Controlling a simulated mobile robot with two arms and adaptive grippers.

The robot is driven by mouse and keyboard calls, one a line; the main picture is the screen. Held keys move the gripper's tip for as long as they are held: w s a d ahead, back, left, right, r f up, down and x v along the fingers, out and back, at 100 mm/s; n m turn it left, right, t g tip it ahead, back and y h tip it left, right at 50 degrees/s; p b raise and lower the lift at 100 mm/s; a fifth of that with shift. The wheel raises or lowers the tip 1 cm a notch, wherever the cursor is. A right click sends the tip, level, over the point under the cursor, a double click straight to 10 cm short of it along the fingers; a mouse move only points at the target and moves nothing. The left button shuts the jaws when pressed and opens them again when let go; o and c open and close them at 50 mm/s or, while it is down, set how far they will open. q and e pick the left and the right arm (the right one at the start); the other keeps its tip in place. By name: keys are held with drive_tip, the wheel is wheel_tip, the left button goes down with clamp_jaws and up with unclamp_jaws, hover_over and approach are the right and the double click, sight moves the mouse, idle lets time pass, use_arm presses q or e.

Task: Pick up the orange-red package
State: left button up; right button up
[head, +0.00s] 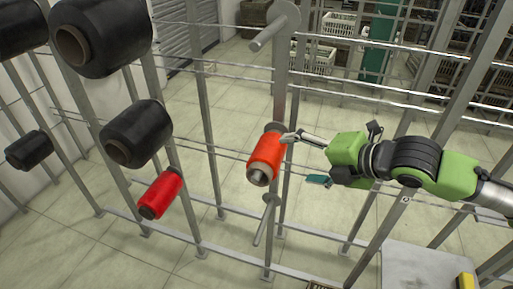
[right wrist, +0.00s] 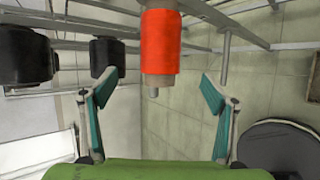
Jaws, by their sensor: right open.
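The orange-red package (head: 266,150) is a thread bobbin with a pale core, mounted on a peg of the metal rack in the middle of the head view. In the right wrist view the package (right wrist: 160,45) hangs at the top centre with its peg end poking out below. My right gripper (head: 301,161) is open, just to the right of the package in the head view. In the right wrist view its two teal-padded fingers (right wrist: 158,80) are spread wide with nothing between the pads. My left gripper is not in view.
A red bobbin (head: 160,194) and several black bobbins (head: 136,133) sit on the rack to the left. An empty peg (head: 265,221) sticks out below the package, another (head: 273,29) above it. Rack posts and rails surround the package.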

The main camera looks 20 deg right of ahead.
sight(275, 160)
drive_tip(key=shift+n, duration=0.3)
drive_tip(key=p+x, duration=0.1)
drive_tip(key=x, duration=0.3)
drive_tip(key=a+p+x, duration=0.1)
drive_tip(key=x, duration=0.3)
drive_tip(key=shift+s+r, duration=0.15)
drive_tip(key=shift+w+a+f+p, duration=0.15)
drive_tip(key=shift+w+f+p, duration=0.15)
drive_tip(key=shift+p, duration=0.3)
drive_tip(key=p+x, duration=0.1)
drive_tip(key=x, duration=0.2)
drive_tip(key=shift+w+a+f+p, duration=0.15)
drive_tip(key=shift+f+p, duration=0.2)
drive_tip(key=shift+f, duration=0.1)
drive_tip(key=shift+w+a+f, duration=0.1)
drive_tip(key=shift+w+f, duration=0.05)
drive_tip(key=shift+c, duration=0.5)
drive_tip(key=c, duration=1.3)
